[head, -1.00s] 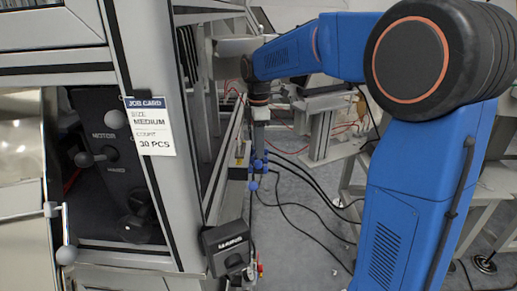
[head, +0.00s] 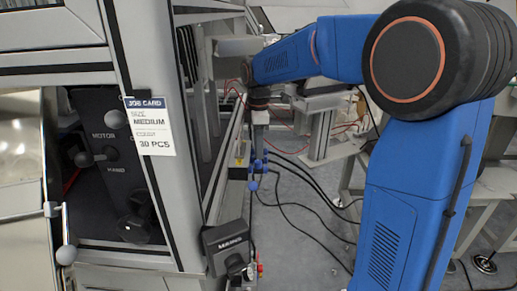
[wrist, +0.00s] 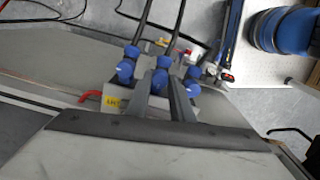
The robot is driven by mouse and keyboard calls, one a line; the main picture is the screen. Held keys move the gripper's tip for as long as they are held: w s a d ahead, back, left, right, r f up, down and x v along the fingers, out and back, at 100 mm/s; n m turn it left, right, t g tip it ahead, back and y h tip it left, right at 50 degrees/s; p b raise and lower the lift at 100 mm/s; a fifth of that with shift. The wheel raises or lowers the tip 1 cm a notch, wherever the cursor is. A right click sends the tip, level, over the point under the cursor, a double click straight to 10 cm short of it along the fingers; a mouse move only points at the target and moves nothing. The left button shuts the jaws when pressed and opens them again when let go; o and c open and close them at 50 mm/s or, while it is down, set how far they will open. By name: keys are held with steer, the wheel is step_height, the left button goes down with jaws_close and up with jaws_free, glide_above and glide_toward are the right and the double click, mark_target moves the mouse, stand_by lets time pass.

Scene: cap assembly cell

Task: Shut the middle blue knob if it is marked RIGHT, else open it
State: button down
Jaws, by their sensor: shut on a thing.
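Three blue knobs stand in a row in the wrist view. The middle blue knob (wrist: 160,78) is between the two grey fingers of my gripper (wrist: 162,92), which is shut on it. The left blue knob (wrist: 126,71) and the right blue knob (wrist: 192,84) are outside the fingers. A yellow label (wrist: 115,102) lies below the left knob; its lettering is too small to read surely. The fingers hide any marking by the middle knob. In the head view, the blue knobs (head: 255,166) are small, below my wrist.
Dark hoses (wrist: 145,20) run from the knobs. In the head view, a machine frame with a job card (head: 150,127) stands at left, and a black box (head: 228,248) sticks out near the knobs. Cables (head: 300,205) lie on the grey floor.

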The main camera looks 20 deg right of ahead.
steer(key=m, duration=0.8)
steer(key=shift+m, duration=0.4)
steer(key=m, duration=0.4)
steer(key=shift+m, duration=2.2)
steer(key=shift+w+m, duration=0.1)
steer(key=shift+m, duration=0.2)
steer(key=c, duration=1.6)
jaws_free()
steer(key=shift+d, duration=0.1)
steer(key=shift+o, duration=0.2)
steer(key=shift+r, duration=0.1)
